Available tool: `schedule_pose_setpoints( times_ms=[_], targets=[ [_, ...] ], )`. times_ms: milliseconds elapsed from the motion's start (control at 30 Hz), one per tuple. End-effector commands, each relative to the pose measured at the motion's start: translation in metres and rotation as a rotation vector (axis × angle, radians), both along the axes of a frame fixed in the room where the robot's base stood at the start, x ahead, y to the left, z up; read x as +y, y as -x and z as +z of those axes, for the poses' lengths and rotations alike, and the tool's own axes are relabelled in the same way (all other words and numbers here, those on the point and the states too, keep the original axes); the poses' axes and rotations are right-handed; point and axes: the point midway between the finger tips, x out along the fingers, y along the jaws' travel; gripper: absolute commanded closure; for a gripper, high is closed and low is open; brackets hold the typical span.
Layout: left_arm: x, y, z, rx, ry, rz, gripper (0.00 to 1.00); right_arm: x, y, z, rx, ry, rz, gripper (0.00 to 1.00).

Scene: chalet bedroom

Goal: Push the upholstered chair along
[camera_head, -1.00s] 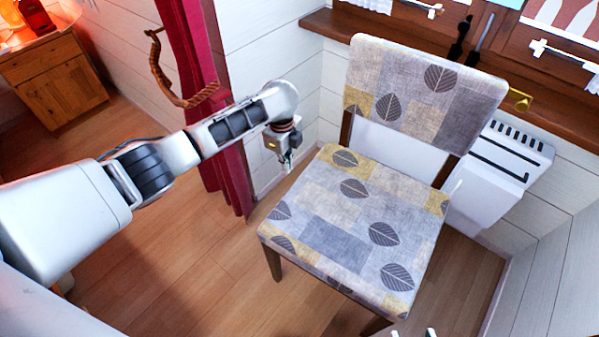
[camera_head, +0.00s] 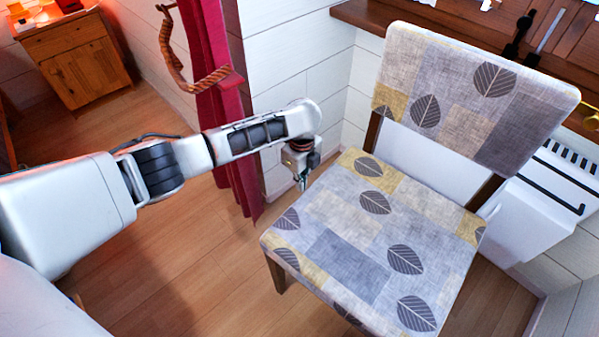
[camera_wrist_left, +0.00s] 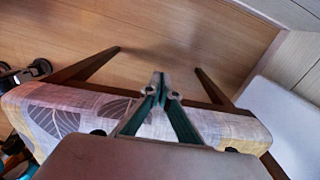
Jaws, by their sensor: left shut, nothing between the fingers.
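The upholstered chair has a patchwork seat (camera_head: 350,235) with grey leaf prints and a matching backrest (camera_head: 470,95) on dark wooden legs. It stands upright in the right half of the head view. In the left wrist view the shut fingertips (camera_wrist_left: 158,80) show in front of the seat's side (camera_wrist_left: 75,115) and the chair legs. I cannot tell whether they touch the chair. My right gripper is out of view.
A white heater (camera_head: 535,215) and the panelled wall stand close behind the chair. A red curtain (camera_head: 232,150) with a rope tieback (camera_head: 190,85) hangs behind my left arm. A wooden cabinet (camera_head: 80,60) is far left. The floor (camera_head: 190,285) left of the chair is clear.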

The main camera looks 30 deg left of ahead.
Motion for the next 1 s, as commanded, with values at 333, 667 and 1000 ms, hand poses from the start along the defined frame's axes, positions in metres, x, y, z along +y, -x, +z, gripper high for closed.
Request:
schedule_pose_setpoints(
  times_ms=[333, 667, 1000],
  targets=[
    [-0.02, 0.001, 0.008, -0.009, 0.0, 0.001, 1.0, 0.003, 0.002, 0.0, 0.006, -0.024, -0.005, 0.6],
    [-0.023, 0.002, 0.009, -0.01, 0.0, 0.0, 1.0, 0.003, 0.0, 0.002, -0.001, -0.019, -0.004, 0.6],
    [-0.062, 0.01, 0.009, -0.009, 0.012, -0.002, 1.0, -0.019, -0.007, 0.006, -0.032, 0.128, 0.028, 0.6]
  ],
)
